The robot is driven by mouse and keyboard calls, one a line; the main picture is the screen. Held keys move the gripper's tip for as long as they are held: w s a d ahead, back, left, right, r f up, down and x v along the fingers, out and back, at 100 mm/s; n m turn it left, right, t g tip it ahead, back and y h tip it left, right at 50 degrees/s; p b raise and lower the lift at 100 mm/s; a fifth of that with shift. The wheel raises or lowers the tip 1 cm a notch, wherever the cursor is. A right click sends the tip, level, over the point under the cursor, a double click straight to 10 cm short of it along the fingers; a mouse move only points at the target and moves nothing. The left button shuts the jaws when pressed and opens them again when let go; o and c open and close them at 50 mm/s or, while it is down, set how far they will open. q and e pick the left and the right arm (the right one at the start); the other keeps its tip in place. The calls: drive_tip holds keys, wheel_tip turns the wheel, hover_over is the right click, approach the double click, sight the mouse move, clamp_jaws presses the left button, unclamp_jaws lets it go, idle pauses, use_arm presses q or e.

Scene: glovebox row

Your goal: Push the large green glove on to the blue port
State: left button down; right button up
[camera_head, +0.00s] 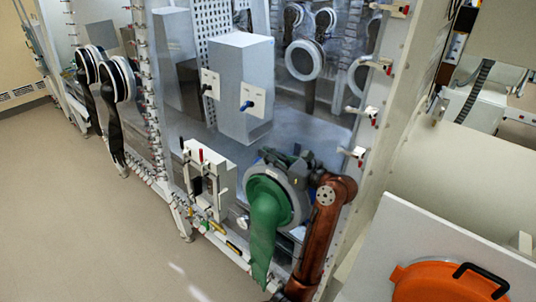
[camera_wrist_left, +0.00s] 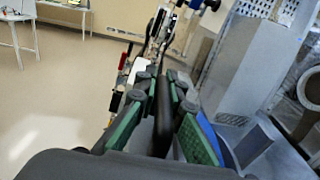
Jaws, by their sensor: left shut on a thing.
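In the left wrist view, the fingers of my left gripper (camera_wrist_left: 162,115), with green pads, are closed around a dark upright piece, which appears to be part of the glove's cuff. A blue curved edge, perhaps the blue port (camera_wrist_left: 213,138), shows beside the right finger. My right gripper is not in view.
A white box with red and black knobs (camera_head: 208,180) stands left of the glove. A grey box (camera_head: 240,85) is behind the clear panel. Black gloves (camera_head: 112,105) hang farther left. An orange round lid (camera_head: 445,283) is at lower right. The floor at left is clear.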

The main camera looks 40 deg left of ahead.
use_arm(q)
drive_tip(key=shift+w, duration=0.35)
drive_tip(key=shift+d, duration=0.1)
drive_tip(key=c, duration=2)
unclamp_jaws()
drive_tip(key=shift+o, duration=0.2)
drive_tip(key=shift+f, duration=0.1)
